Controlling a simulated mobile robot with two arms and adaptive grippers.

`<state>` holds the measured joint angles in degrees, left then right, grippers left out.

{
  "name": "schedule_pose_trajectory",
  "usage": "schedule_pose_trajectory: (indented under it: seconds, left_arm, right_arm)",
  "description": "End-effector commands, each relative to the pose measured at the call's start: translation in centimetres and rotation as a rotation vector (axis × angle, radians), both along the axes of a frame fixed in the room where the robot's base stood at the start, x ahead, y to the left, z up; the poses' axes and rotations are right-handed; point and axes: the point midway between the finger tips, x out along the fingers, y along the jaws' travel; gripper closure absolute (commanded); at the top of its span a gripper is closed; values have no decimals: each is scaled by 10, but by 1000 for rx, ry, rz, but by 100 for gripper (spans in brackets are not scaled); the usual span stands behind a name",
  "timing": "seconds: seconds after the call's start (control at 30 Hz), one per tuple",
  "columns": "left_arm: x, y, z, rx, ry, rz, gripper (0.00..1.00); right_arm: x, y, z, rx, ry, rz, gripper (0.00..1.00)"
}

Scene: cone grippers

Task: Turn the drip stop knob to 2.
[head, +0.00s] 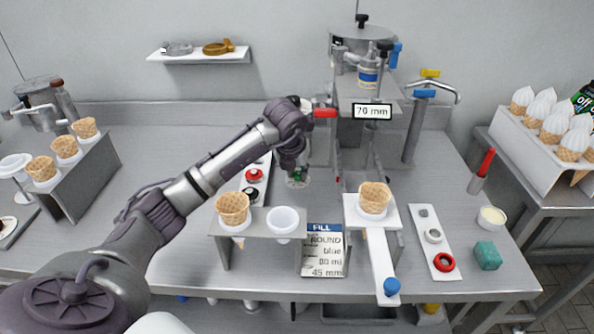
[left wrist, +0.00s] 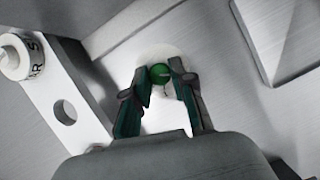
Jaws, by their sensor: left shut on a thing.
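A small round green knob (left wrist: 160,71) sits in front of a pale round plate (left wrist: 154,52) in the left wrist view. A short dark mark shows just below the knob; I cannot read any number there. My left gripper (left wrist: 161,80) has its two green-padded fingers on either side of the knob, shut on it. In the head view my left gripper (head: 298,178) reaches to the left side of the filling machine (head: 358,112), and its own fingers and wrist mostly hide the knob. My right gripper is not in view.
A white lettered dial (left wrist: 22,57) is at the left of the wrist view. A cone stand (head: 258,222) with a cone and a white cup is in front of my left gripper. A FILL card (head: 325,250) stands beside it. A white cone holder (head: 385,250) is to the right.

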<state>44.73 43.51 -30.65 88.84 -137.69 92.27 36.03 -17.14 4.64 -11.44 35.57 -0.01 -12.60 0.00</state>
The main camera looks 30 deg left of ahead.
Motion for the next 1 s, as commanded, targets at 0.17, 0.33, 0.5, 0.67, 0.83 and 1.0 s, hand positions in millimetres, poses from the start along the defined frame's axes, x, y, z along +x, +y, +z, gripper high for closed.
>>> schedule_pose_trajectory:
  seconds: [0.17, 0.33, 0.5, 0.67, 0.83, 1.0]
  left_arm:
    - [0, 0, 0, 0, -1, -13, 100]
    - [0, 2, 0, 2, -2, -69, 100]
    - [0, 3, 0, 2, -1, -177, 100]
    - [0, 4, 0, 1, -3, -306, 100]
    - [0, 5, 1, 1, -3, -439, 100]
    - [0, 5, 1, 0, -2, -553, 100]
  right_arm:
    - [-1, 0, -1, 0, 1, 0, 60]
    - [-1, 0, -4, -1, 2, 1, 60]
    - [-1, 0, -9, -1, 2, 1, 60]
    - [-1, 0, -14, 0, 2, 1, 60]
    - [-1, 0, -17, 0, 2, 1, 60]
    - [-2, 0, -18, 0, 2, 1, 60]
